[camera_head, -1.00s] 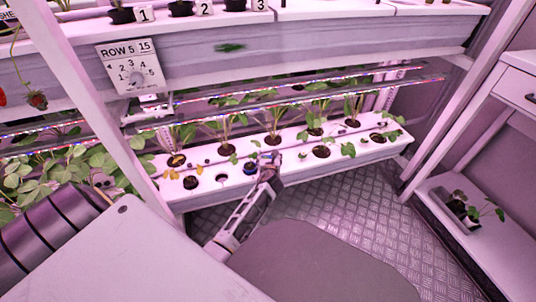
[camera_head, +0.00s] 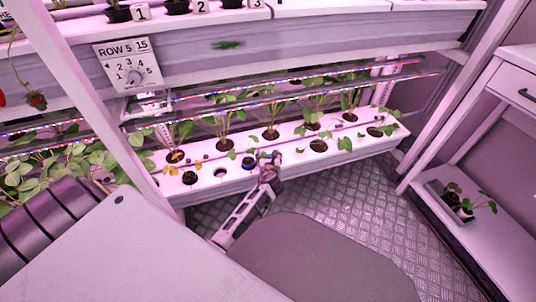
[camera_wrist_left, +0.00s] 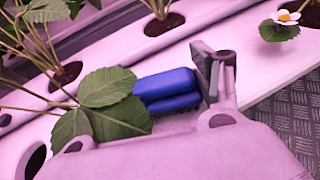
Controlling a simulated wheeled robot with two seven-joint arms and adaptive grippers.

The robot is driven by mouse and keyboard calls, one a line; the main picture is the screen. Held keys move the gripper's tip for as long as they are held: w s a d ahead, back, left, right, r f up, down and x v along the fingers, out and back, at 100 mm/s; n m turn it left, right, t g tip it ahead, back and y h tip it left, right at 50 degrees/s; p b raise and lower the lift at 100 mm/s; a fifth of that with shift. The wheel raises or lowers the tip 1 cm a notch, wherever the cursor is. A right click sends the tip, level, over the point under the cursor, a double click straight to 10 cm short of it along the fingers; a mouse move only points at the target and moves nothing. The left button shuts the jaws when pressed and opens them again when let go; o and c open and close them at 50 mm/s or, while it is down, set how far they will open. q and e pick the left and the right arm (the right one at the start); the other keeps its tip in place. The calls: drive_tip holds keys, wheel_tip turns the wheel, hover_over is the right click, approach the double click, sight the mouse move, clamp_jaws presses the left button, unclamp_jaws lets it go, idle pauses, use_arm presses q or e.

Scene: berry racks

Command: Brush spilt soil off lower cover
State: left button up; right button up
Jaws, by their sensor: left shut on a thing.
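The lower cover (camera_head: 205,185) is the long white planter top under the shelf, with round holes holding plants. I cannot tell how much of this is soil. My left gripper (camera_head: 268,160) is over the cover's front edge, near the middle. In the left wrist view, it is shut on a blue rounded thing (camera_wrist_left: 168,88), seemingly the brush handle. A leaf partly covers the near finger. My right gripper is not in view.
Strawberry plants (camera_head: 270,115) stand in the cover's holes, with leaves close to my left gripper. Thin light bars (camera_head: 290,98) run above them. The upper shelf (camera_head: 300,55) overhangs the back. A side shelf (camera_head: 500,245) with a pot stands right. Metal floor lies in front.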

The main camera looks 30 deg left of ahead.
use_arm(q)
drive_tip(key=shift+s+d+p, duration=0.5)
drive_tip(key=shift+s+d, duration=0.2)
drive_tip(key=shift+d, duration=0.1)
drive_tip(key=shift+w+d, duration=0.15)
drive_tip(key=shift+w+d, duration=0.25)
drive_tip(key=shift+w, duration=0.1)
drive_tip(key=shift+w+d+f, duration=0.1)
drive_tip(key=shift+w+d, duration=0.05)
drive_tip(key=shift+d, duration=0.05)
